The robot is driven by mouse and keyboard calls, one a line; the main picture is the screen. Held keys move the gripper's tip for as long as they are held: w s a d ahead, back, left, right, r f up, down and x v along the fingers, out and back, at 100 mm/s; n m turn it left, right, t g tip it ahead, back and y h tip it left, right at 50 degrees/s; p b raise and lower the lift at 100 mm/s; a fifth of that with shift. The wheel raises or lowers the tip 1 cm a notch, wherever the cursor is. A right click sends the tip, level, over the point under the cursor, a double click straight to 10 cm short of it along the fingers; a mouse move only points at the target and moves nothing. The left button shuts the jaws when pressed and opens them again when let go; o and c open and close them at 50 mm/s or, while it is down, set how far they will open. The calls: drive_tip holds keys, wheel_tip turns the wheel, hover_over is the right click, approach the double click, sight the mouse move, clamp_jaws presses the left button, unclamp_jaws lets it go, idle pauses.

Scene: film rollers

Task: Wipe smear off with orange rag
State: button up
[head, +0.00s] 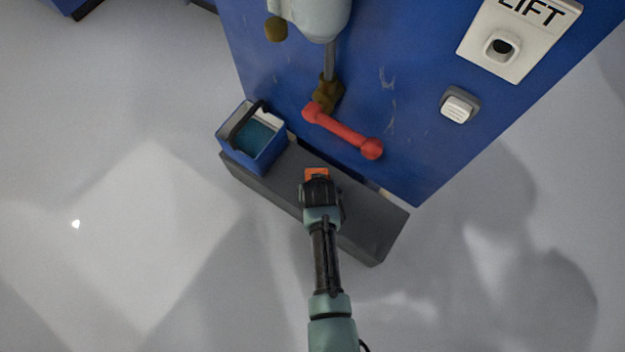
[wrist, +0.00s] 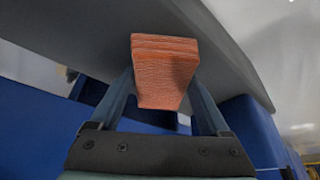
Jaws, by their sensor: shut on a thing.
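The orange rag (head: 317,173) shows as a small patch at the tip of my gripper (head: 318,184) in the head view. In the wrist view the rag (wrist: 164,65) is a thick, folded, ribbed block between the two fingers of my gripper (wrist: 163,85), which is shut on it. The rag is over or close to the dark grey ledge (head: 366,240); I cannot tell whether they touch. I cannot pick out the smear for certain. Pale scuffs (head: 387,80) mark the blue panel (head: 405,125).
A blue bin (head: 252,158) with a dark handle stands on the ledge's left end. A red lever (head: 342,131) sticks out in front of the panel, below a brown fitting (head: 327,95). A white LIFT plate (head: 516,58) and a switch (head: 459,107) are at right. Floor at left is clear.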

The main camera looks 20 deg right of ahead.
sight(291, 173)
drive_tip(key=shift+s+d+p, duration=0.4)
drive_tip(key=shift+s+d, duration=0.05)
drive_tip(key=shift+s, duration=0.25)
drive_tip(key=shift+s+d+p, duration=0.4)
drive_tip(key=shift+s, duration=0.3)
drive_tip(key=shift+w+f, duration=0.1)
drive_tip(key=shift+w+a+b, duration=0.2)
drive_tip(key=shift+w+a, duration=0.4)
drive_tip(key=shift+w, duration=0.2)
drive_tip(key=shift+w+a+b, duration=0.2)
drive_tip(key=shift+w+a, duration=0.4)
drive_tip(key=shift+w, duration=0.15)
drive_tip(key=shift+w+a+b, duration=0.65)
drive_tip(key=shift+w+a, duration=0.2)
drive_tip(key=shift+w, duration=0.3)
drive_tip(key=shift+w+a+b, duration=0.8)
drive_tip(key=shift+w+a, duration=0.7)
drive_tip(key=shift+w, duration=0.3)
drive_tip(key=shift+s+d, duration=0.1)
drive_tip(key=shift+s, duration=0.05)
